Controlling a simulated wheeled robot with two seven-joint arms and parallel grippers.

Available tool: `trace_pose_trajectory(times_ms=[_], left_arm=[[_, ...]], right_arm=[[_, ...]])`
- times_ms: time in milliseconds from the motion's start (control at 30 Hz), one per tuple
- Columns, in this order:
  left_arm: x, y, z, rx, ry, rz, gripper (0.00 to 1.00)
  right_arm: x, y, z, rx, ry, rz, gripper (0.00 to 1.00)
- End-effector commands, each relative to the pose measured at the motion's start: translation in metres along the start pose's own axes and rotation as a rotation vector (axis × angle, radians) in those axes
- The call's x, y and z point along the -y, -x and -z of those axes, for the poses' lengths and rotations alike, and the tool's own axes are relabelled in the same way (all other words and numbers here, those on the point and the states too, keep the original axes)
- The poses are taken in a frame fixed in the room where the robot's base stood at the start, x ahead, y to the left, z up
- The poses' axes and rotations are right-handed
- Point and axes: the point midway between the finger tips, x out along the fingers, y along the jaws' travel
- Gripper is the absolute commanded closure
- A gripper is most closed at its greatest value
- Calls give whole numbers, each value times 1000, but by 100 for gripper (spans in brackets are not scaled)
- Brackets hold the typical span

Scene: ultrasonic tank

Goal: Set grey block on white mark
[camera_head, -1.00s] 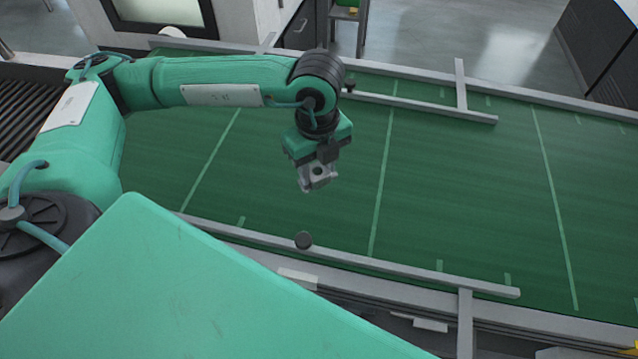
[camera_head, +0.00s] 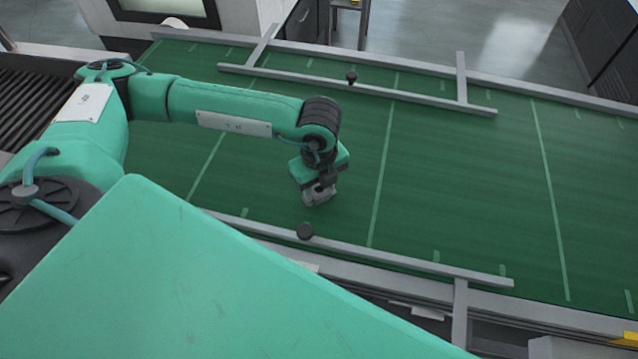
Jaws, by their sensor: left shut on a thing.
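My left gripper (camera_head: 317,196) is low over the green belt (camera_head: 470,190), left of a pale line (camera_head: 382,170) that crosses it. It points down and is shut on a small grey thing at its fingertips, which I take to be the grey block. The fingers hide most of it, and I cannot tell whether it touches the belt. I cannot make out a distinct white mark; only pale green lines and short ticks show on the belt. My right gripper is not in view.
A grey rail (camera_head: 400,261) with a dark round knob (camera_head: 305,231) runs along the near side, close to my gripper. Another rail (camera_head: 400,96) with a knob (camera_head: 351,76) runs along the far side. The belt to the right is clear.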

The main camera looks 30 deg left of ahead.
Motion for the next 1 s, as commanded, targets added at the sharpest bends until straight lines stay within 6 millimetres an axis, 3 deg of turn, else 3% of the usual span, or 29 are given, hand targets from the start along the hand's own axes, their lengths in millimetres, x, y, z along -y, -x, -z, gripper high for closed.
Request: trace_pose_trajectory(times_ms=[67, 100, 200, 633, 1000], left_arm=[[0, -4, 0, -1, 0, 0, 86], [0, -2, 0, 0, 0, 0, 54], [0, -2, 0, 0, 0, 0, 38], [1, 6, 0, -1, 1, 2, 38], [1, 83, 0, 1, -1, 5, 38]], right_arm=[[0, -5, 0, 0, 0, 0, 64], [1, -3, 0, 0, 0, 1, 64], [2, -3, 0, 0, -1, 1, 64], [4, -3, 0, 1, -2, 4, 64], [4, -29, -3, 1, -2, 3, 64]])
